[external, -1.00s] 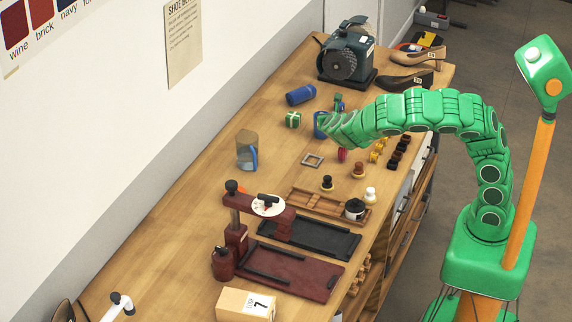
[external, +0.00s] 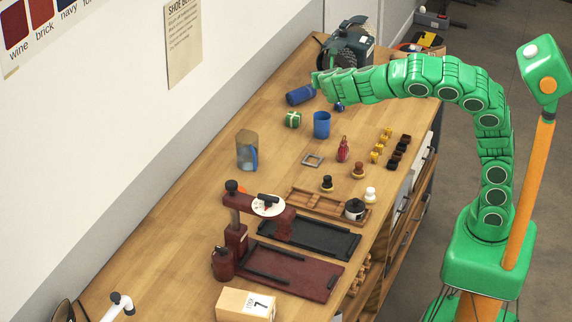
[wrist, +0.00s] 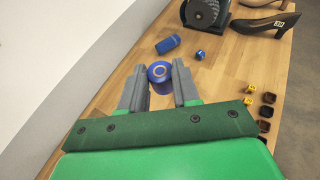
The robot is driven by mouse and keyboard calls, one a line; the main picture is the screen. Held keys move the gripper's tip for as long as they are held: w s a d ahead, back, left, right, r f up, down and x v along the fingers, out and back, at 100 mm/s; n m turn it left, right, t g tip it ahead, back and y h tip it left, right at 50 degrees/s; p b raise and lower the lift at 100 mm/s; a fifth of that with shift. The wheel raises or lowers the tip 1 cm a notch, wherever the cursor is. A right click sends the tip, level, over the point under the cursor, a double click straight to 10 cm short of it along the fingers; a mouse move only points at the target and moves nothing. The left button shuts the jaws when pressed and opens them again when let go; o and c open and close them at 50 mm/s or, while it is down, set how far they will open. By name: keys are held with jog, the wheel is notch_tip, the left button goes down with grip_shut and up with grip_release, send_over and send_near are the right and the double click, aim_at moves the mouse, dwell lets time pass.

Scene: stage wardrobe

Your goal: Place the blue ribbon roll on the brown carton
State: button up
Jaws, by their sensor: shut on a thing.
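In the wrist view the blue ribbon roll (wrist: 158,75), with a pale ring on its top, sits between the two grey fingers of my gripper (wrist: 160,67), which is shut on it. In the external view my gripper (external: 317,84) is above the table near the lying blue cylinder; the roll is not clearly visible there.
The blue cylinder (external: 300,95) and grinder (external: 350,48) are close by. A press (external: 236,240) and dark trays (external: 308,238) lie before the carton. The table's left side is mostly bare.

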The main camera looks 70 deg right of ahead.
jog(key=a+r+n+t+y, duration=0.1)
jog(key=a+n+t+y, duration=0.15)
jog(key=a, duration=2.15)
jog(key=s+a+f+n+t+y, duration=0.1)
jog(key=s+a+n+y, duration=0.1)
jog(key=s+a, duration=0.8)
jog(key=s+a+n+t+y, duration=0.1)
jog(key=s+a+n+y, duration=0.15)
jog(key=a, duration=1.25)
jog(key=s+a+f+n+t+y, duration=0.1)
jog(key=s+a+n+t+y, duration=0.1)
jog(key=s+a, duration=0.8)
send_over(247, 314)
jog(key=s+a, duration=0.1)
jog(key=a, duration=0.1)
jog(key=shift+g, duration=0.35)
jog(key=shift+s+d+f, duration=0.1)
jog(key=shift+s+f, duration=0.05)
jog(key=shift+f, duration=11.6)
jog(key=shift+f, duration=0.15)
